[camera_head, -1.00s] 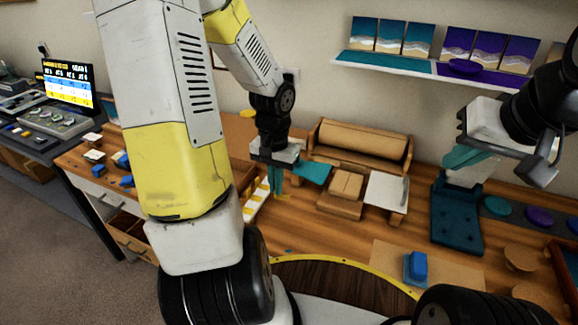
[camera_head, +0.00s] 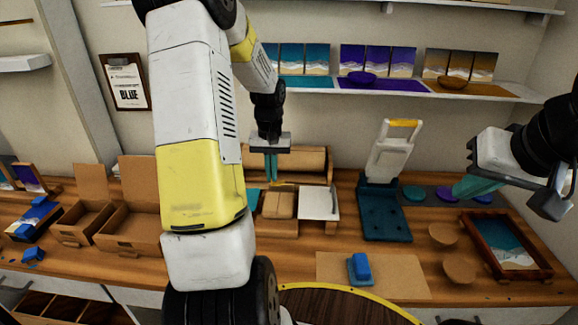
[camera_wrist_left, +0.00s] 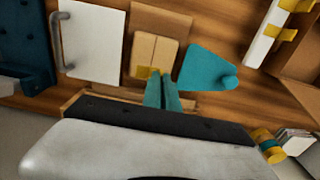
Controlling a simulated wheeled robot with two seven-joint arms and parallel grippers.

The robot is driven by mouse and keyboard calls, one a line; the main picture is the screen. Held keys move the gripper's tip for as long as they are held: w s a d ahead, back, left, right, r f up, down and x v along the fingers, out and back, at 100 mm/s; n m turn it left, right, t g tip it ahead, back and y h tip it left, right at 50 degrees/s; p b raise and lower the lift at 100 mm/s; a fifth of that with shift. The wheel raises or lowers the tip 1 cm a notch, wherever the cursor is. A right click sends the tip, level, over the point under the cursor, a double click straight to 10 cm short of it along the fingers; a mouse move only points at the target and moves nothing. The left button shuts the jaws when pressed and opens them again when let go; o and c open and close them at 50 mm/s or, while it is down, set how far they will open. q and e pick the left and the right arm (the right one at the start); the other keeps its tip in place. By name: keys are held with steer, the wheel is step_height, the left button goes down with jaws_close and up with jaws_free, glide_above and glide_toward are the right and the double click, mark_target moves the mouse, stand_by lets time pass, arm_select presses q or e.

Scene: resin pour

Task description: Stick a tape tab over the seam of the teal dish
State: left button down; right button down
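My left gripper (camera_head: 271,178) has its teal fingers pointing down, close together on a small yellow tape tab (camera_wrist_left: 148,72). It hovers behind a tan two-part block (camera_head: 279,204) with a seam down its middle; the block also shows in the left wrist view (camera_wrist_left: 155,50). A flat teal piece (camera_wrist_left: 207,68) with a rounded knob lies beside the block; I cannot tell whether it is the teal dish. A small round teal disc (camera_head: 414,193) lies on the dark strip at the right. My right gripper (camera_head: 460,190) is raised at the right; its finger gap is unclear.
A white strip (camera_wrist_left: 265,35) carries more yellow tabs. A white-lidded piece (camera_head: 319,203) stands right of the block, then a dark teal press (camera_head: 385,228). Open cardboard boxes (camera_head: 130,232) stand at the left.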

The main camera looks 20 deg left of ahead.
arm_select(q)
glide_above(273, 202)
steer(key=shift+f, duration=3.1)
steer(key=shift+f, duration=0.6)
steer(key=c, duration=1.6)
jaws_free()
steer(key=shift+r, duration=4)
